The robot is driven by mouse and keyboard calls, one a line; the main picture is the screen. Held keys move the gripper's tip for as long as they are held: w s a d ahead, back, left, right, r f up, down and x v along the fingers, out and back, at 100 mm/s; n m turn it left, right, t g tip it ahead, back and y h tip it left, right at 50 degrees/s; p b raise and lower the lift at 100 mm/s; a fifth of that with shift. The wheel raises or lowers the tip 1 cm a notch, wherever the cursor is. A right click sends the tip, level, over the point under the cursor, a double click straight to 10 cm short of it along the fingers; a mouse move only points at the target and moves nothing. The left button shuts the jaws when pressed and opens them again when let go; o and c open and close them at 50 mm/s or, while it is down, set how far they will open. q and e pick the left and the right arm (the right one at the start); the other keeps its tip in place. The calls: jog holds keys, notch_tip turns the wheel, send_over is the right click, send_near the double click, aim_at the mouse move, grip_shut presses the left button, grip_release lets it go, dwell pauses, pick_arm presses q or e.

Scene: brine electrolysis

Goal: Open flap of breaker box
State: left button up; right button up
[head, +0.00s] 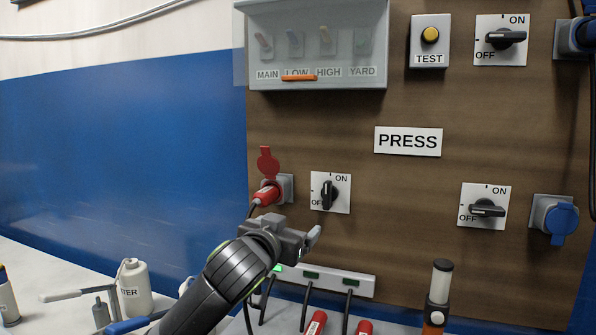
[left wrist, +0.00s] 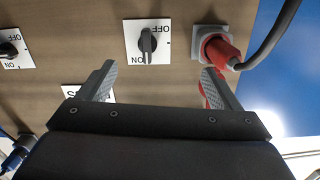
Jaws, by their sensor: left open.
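The breaker box (head: 315,10) is a grey case on the brown board at the top of the head view, its top edge cut off by the frame. Its see-through flap (head: 345,55) hangs down over several switches labelled MAIN, LOW, HIGH and YARD and looks shut. An orange tab (head: 299,78) sits at the flap's lower edge. My left gripper (head: 308,236) is well below the box, apart from it, near the lower left rotary switch. In the left wrist view its two fingers (left wrist: 158,80) are spread with nothing between them. The box does not show there.
A red plug (head: 265,194) with a cable sits in a socket beside a rotary switch (head: 330,193), close above my left gripper. A PRESS sign (head: 408,141) and TEST button (head: 430,35) are on the board. Bottles (head: 134,285) and tools crowd the bench.

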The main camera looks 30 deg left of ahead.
pick_arm(q)
jog(key=s+d+r+t, duration=0.1)
jog(key=s+r+t, duration=0.25)
jog(key=r, duration=0.85)
jog(key=n+t+y, duration=0.1)
jog(key=t, duration=0.1)
send_near(297, 79)
jog(key=shift+g+y, duration=0.25)
jog(key=shift+y, duration=0.05)
jog(key=p+x, duration=0.7)
jog(key=x, duration=0.1)
jog(key=shift+w+d+r+p, duration=0.1)
jog(key=shift+w+r+p, duration=0.2)
jog(key=shift+r+p, duration=0.05)
jog(key=shift+w, duration=0.35)
pick_arm(e)
notch_tip(297, 79, up, 8)
jog(key=shift+d+f, duration=0.1)
pick_arm(q)
jog(key=c, duration=1.4)
pick_arm(e)
jog(key=shift+d, duration=0.15)
